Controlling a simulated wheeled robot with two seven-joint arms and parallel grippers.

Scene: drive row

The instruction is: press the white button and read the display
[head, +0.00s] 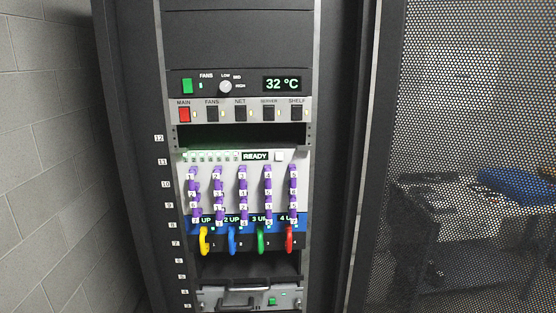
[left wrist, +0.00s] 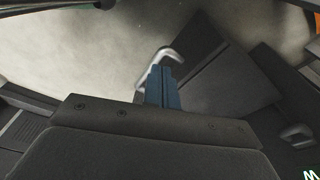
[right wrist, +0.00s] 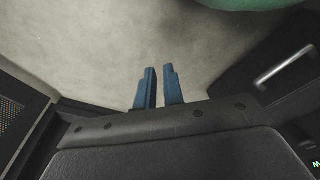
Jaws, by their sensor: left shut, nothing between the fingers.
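The display reads "READY" in light letters on black. My left gripper (left wrist: 160,68) is shut and empty in the left wrist view, pointing toward a pale floor. My right gripper (right wrist: 160,70) has its two blue fingers a little apart with nothing between them. Neither gripper shows in the head view, and neither is seen near the button.
Purple numbered plugs (head: 243,190) fill the panel below the display. Colored cable loops (head: 233,240) hang under them. Above are a red MAIN switch (head: 184,114) and a 32 °C readout (head: 282,84). A perforated door (head: 470,120) stands at right.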

